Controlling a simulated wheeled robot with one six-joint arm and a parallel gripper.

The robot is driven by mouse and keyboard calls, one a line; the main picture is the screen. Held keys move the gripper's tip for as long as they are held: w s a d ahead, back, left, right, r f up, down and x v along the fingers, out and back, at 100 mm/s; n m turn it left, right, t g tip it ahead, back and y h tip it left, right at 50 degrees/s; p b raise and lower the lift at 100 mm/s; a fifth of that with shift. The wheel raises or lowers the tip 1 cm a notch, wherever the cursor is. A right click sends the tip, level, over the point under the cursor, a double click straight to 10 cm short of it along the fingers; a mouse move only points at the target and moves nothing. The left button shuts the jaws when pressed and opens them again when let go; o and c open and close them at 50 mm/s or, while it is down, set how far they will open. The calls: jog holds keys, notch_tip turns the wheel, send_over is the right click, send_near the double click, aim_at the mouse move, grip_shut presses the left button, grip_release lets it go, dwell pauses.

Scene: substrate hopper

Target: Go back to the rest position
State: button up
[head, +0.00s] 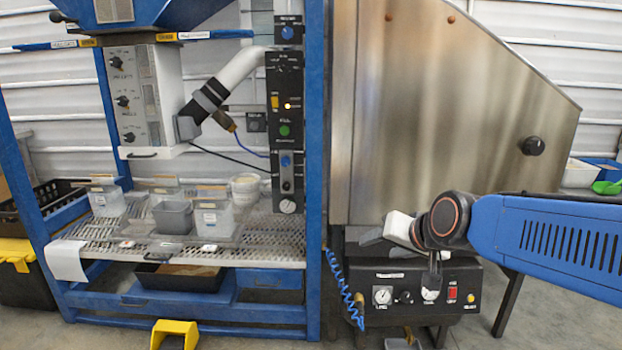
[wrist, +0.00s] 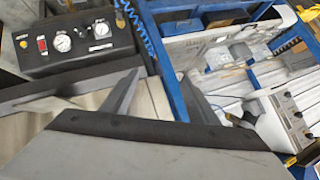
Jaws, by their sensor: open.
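My arm (head: 550,240) reaches in from the right in the head view, its dark joint in front of the steel hopper's lower edge. In the wrist view my gripper (wrist: 163,98) has two grey fingers spread apart with nothing between them. The fingertips look clear of any object. The black control box (head: 412,290) with gauges stands below my arm; it also shows at the upper left of the wrist view (wrist: 75,45).
The steel hopper (head: 440,110) stands behind my arm. A blue frame (head: 314,170) holds a perforated shelf (head: 270,240) with several plastic tubs. A blue coiled hose (head: 343,285) hangs beside the box. A yellow object (head: 174,334) is on the floor at the front.

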jog(key=s+d+f+g+h, duration=0.1)
jog(key=s+d+f, duration=0.2)
jog(key=s, duration=0.4)
jog(key=s+d+f+n+g+h, duration=0.1)
jog(key=s+d+f+g, duration=0.1)
jog(key=s+d, duration=0.3)
jog(key=s+d+f+n+g+h, duration=0.1)
jog(key=s+d+f, duration=0.3)
jog(key=s, duration=0.6)
jog(key=shift+s+d+f+g+h, duration=0.15)
jog(key=shift+d+f+g+h, duration=0.1)
jog(key=shift+d+g+h, duration=0.1)
